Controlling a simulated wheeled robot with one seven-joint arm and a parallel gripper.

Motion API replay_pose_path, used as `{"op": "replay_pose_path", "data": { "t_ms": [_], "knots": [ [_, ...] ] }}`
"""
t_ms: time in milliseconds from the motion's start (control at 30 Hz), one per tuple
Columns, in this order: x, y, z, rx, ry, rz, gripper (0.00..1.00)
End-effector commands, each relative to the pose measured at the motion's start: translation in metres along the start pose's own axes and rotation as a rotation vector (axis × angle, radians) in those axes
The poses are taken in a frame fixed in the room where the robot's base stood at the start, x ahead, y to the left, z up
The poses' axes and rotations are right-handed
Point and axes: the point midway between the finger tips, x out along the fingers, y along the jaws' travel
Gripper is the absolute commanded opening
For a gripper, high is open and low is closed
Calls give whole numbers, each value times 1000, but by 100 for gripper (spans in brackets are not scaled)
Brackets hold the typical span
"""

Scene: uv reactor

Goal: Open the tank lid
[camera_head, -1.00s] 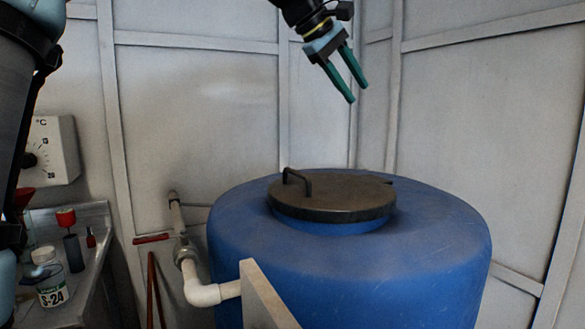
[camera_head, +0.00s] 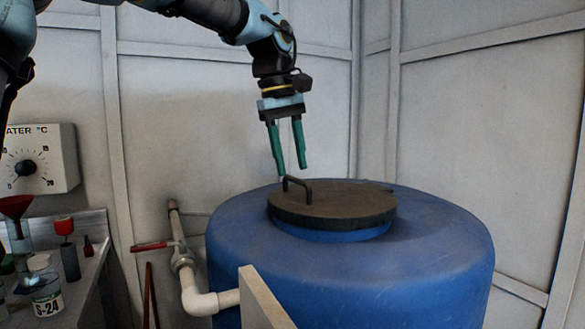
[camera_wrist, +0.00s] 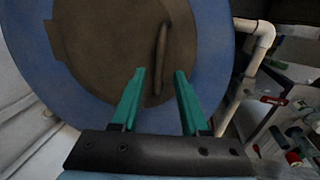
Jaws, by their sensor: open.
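The tank (camera_head: 350,265) is a big blue drum, and its round dark brown lid (camera_head: 345,203) lies flat on the top opening. A dark bent-bar handle (camera_head: 297,184) stands up near the lid's left edge. My gripper (camera_head: 292,172) has two green fingers, open and empty, pointing down just above the handle and apart from it. In the wrist view my gripper (camera_wrist: 160,70) faces the lid (camera_wrist: 110,50). The handle (camera_wrist: 161,58) there runs lengthwise, its near end between the fingertips in the picture.
A white pipe (camera_head: 196,302) with a red valve handle (camera_head: 153,246) runs left of the tank. A pale panel (camera_head: 262,298) stands in front of it. A bench with bottles (camera_head: 45,290) and a temperature dial box (camera_head: 38,160) are at the left.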

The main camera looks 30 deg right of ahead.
Motion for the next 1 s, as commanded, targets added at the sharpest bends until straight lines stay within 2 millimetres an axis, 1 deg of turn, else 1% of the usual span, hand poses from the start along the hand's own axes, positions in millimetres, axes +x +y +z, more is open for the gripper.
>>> {"op": "replay_pose_path", "data": {
  "t_ms": [100, 200, 467, 567, 867, 900, 1000],
  "knots": [
    [12, 0, 0, 0, 0, -1, 45],
    [16, 0, 0, 1, 1, 0, 45],
    [18, 0, 0, 1, 1, 1, 45],
    [18, 0, 0, 0, 1, 1, 36],
    [18, 0, 0, 0, 1, 1, 2],
    [18, 0, 0, 0, 1, 1, 0],
    [18, 0, 0, 0, 1, 1, 0]
  ]
}}
